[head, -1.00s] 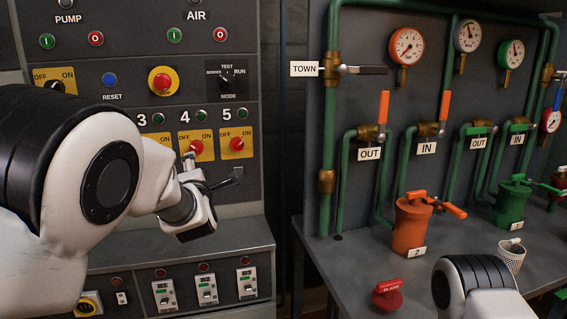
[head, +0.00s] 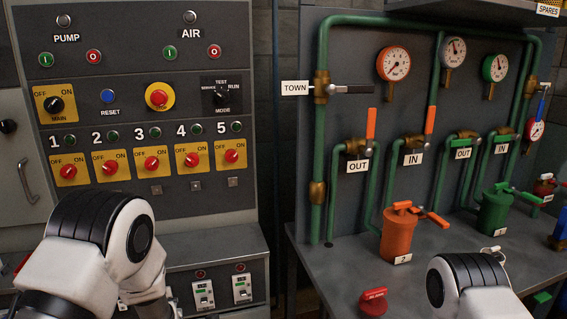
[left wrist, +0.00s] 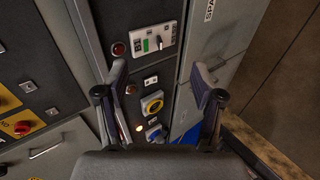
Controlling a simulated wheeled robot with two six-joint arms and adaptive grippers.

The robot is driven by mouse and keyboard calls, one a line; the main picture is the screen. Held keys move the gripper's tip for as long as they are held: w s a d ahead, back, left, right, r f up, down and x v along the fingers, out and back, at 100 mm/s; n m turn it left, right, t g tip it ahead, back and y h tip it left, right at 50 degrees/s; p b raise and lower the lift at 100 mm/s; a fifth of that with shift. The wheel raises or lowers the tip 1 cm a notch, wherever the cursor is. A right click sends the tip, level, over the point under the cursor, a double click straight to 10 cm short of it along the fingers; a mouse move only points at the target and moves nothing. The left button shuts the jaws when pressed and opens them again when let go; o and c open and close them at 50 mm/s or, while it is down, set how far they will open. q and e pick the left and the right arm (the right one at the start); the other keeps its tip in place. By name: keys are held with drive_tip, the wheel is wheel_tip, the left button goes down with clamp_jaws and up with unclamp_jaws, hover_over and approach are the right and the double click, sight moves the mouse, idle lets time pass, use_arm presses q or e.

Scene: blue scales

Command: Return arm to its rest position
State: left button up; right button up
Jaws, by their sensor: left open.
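My left arm (head: 100,255) is low at the bottom left of the head view, in front of the control cabinet. Its gripper is mostly hidden there behind the arm and the frame edge. In the left wrist view my left gripper (left wrist: 160,103) is open and empty, its two fingers apart. Between and beyond the fingers are a lower panel with a yellow-ringed knob (left wrist: 153,104) and a switch plate (left wrist: 152,43). My right arm (head: 465,285) shows at the bottom right of the head view; its gripper is out of view.
The cabinet carries a row of red rotary switches (head: 151,164) and a yellow-ringed emergency button (head: 159,97). To the right, a grey bench (head: 335,262) holds an orange canister (head: 396,238), a green canister (head: 494,212) and a red object (head: 373,302). Green pipes (head: 319,150) rise behind.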

use_arm(q)
drive_tip(key=s+a+f+m+g+h+p, duration=0.1)
drive_tip(key=s+f+m+g, duration=0.1)
drive_tip(key=s+f, duration=0.4)
drive_tip(key=s+f+m+g+p, duration=0.1)
drive_tip(key=s+f+m+g, duration=0.15)
drive_tip(key=s, duration=0.55)
drive_tip(key=s+d+f+m+g+h, duration=0.1)
drive_tip(key=s+m+g, duration=0.1)
drive_tip(key=s+m, duration=0.6)
drive_tip(key=s+d+f+m+g+h+p, duration=0.1)
drive_tip(key=s+m, duration=0.7)
drive_tip(key=s, duration=0.8)
drive_tip(key=shift+s+d+f+g+h, duration=0.3)
drive_tip(key=shift+d+f+g+h, duration=0.3)
drive_tip(key=shift+g, duration=0.65)
use_arm(e)
wheel_tip(320, 180, up, 4)
drive_tip(key=shift+r, duration=0.15)
use_arm(q)
drive_tip(key=shift+m, duration=0.25)
